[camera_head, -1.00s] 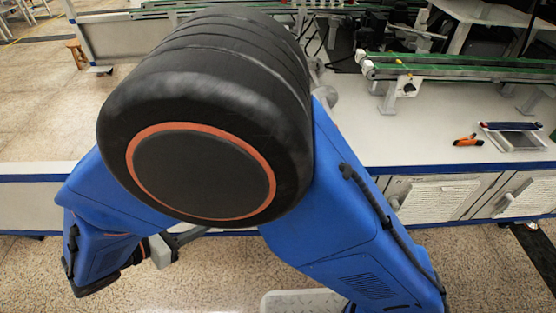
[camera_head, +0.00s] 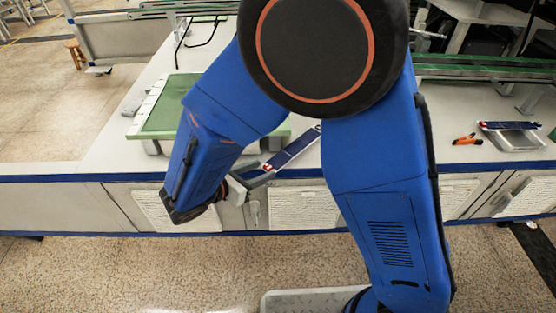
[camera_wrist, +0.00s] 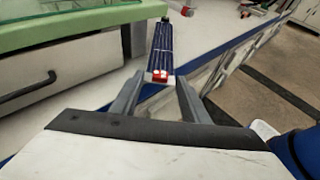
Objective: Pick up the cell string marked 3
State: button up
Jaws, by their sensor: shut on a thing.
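A long dark blue cell string (camera_head: 295,148) with a red and white end shows in the head view, in front of the green panel. In the wrist view the cell string (camera_wrist: 164,48) points away from me, its red end between my fingers. My gripper (camera_wrist: 158,92) is shut on that end. In the head view my gripper (camera_head: 262,175) is over the front edge of the bench, partly hidden by my arm. I cannot read a number on the string. Another dark string (camera_head: 510,125) lies on a grey holder at the right.
A green panel (camera_head: 165,105) on a raised support stands left on the white bench (camera_head: 110,150), close to the held string. An orange and black tool (camera_head: 467,140) lies at the right. A green-edged conveyor (camera_head: 480,68) runs along the back right. Cabinets line the bench front.

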aim_at(276, 162)
jog(key=w+d, duration=0.4)
jog(key=x, duration=0.2)
jog(key=shift+w+d, duration=0.25)
jog(key=shift+d, duration=0.05)
jog(key=shift+a+f, duration=0.1)
jog(key=shift+f, duration=0.6)
